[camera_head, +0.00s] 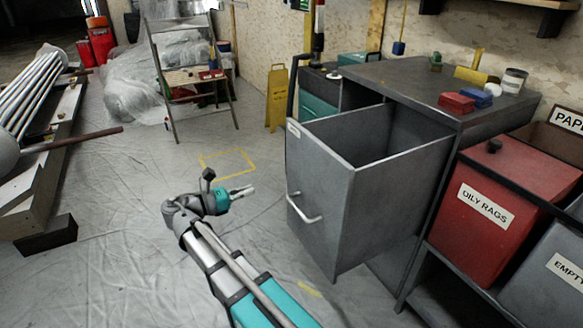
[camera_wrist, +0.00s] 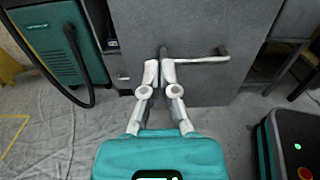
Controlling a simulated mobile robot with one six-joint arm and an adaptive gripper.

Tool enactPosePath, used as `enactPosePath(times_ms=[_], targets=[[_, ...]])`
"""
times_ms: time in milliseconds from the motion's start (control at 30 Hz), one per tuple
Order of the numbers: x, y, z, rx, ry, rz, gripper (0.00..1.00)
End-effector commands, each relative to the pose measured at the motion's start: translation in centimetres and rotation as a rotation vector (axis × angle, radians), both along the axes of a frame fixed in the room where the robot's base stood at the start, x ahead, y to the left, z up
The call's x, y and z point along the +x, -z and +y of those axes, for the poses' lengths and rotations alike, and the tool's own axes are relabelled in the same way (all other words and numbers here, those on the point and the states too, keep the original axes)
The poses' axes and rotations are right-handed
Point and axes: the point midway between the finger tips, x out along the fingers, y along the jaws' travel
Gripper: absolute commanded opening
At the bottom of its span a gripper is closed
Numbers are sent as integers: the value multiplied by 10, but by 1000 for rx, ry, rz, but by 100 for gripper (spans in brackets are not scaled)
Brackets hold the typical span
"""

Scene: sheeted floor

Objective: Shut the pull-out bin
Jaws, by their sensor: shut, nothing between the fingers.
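The grey pull-out bin (camera_head: 318,228) stands out from the workbench, open at the top. Its inside looks empty where it shows. Its front panel carries a light bar handle (camera_head: 303,212). My gripper (camera_head: 250,190) is shut and empty, to the left of the bin front and apart from it, pointing towards it. In the wrist view my gripper's fingertips (camera_wrist: 160,68) are together and overlap the left end of the handle (camera_wrist: 205,60). The bin front (camera_wrist: 235,88) fills the middle and right of that view.
The workbench top (camera_head: 395,80) holds small blocks and a can. A red bin marked OILY RAGS (camera_head: 478,225) stands right of the pull-out bin. A teal machine (camera_wrist: 62,45) with a black hose stands on its left. A yellow floor sign (camera_head: 278,95) is behind.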

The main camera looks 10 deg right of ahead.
Motion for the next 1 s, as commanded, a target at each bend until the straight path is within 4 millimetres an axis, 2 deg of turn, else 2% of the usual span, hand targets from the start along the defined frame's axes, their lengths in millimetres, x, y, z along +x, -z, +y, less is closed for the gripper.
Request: enactPosePath(times_ms=[667,867,1000], targets=[[1,0,-5,0,5,0,0],[5,0,-16,0,7,0,0],[9,0,-31,0,7,0,0]])
